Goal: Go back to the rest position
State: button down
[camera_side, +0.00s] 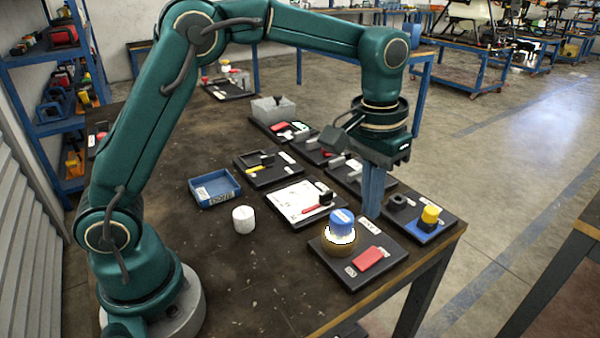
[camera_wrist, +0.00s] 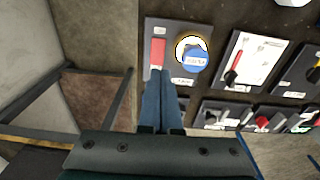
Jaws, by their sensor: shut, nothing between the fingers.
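My gripper (camera_side: 372,192) is shut and empty, its blue fingers together and pointing down. In the side view its tips are just behind and right of a blue-capped item (camera_side: 341,223), close over the near right part of the table. The item stands on a brown round base with a white ring, on a black board (camera_side: 341,274) with a red block (camera_side: 369,258). In the wrist view my fingers (camera_wrist: 160,82) lie in front of the board, with their tips near the red block (camera_wrist: 158,52) and the blue cap (camera_wrist: 194,61) to their right.
A black board with a yellow-topped item (camera_side: 430,215) is right of my gripper. A white board (camera_side: 299,203), a blue tray (camera_side: 214,188) and a white cylinder (camera_side: 243,219) lie to its left. Several more boards are farther back. The table's near left part (camera_side: 200,265) is mostly clear.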

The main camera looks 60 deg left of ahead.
jog(key=s+a+r+t, duration=0.4)
jog(key=s+a+r, duration=0.1)
jog(key=s+r, duration=0.4)
jog(key=s+f, duration=0.5)
jog(key=s, duration=0.2)
jog(key=shift+s+a+f+t, duration=0.35)
jog(key=shift+a+t, duration=0.05)
jog(key=shift+a, duration=0.05)
